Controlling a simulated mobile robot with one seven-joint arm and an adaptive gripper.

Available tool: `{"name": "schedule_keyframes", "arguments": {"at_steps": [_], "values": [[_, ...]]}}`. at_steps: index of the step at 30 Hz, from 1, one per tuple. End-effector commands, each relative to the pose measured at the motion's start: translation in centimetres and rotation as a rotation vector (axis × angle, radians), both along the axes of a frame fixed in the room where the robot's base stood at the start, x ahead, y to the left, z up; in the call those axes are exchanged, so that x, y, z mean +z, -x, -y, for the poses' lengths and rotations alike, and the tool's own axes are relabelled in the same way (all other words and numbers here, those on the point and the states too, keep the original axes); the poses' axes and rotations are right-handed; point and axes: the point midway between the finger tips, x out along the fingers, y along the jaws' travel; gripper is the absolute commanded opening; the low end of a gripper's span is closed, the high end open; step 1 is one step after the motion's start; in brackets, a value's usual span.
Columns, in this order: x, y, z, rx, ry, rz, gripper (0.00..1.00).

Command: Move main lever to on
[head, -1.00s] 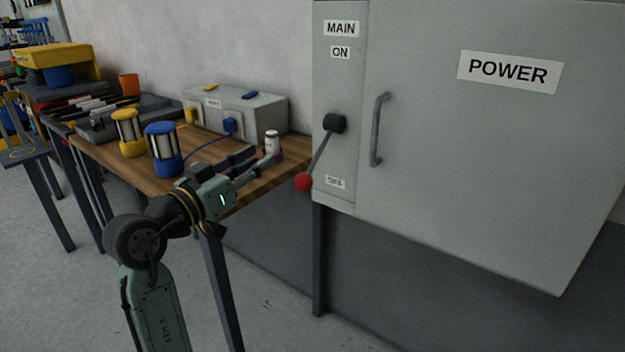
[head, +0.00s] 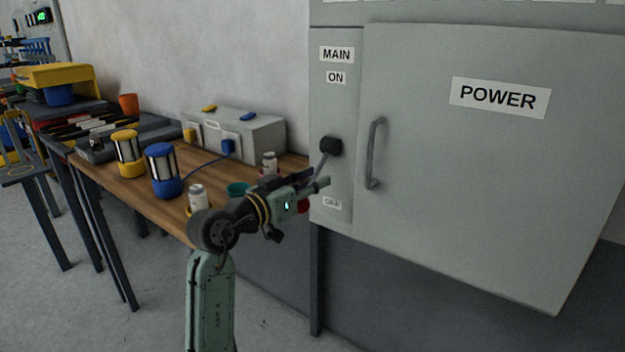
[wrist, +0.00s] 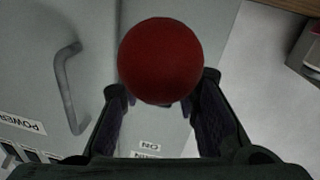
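The main lever has a black pivot (head: 331,146) on the grey panel. Its arm slants down and left toward the OFF label (head: 332,202), below the ON label (head: 336,77). Its red ball knob (head: 304,206) is partly hidden behind my gripper (head: 322,182) in the head view. In the wrist view, the red knob (wrist: 160,60) looms large at the top middle. My gripper's fingers (wrist: 162,92) are spread apart, one on each side of the knob's lower part. I cannot tell whether they touch it.
The grey power cabinet (head: 480,200) has a vertical handle (head: 375,152) just right of the lever. A wooden table (head: 130,195) at left holds a blue lantern (head: 163,170), a yellow lantern (head: 127,153) and a grey box (head: 240,136).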

Motion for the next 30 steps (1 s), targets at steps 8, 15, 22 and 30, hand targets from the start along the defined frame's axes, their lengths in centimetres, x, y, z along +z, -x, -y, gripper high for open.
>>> {"name": "schedule_keyframes", "arguments": {"at_steps": [8, 15, 22, 30], "values": [[-0.01, -0.16, 0.12, 0.001, 0.000, 0.000, 0.29], [0.00, -0.15, 0.12, 0.000, 0.000, 0.000, 0.14], [0.00, -0.14, 0.12, 0.000, 0.000, 0.000, 0.00], [-0.01, -0.13, 0.12, 0.000, 0.000, 0.000, 0.00]]}}
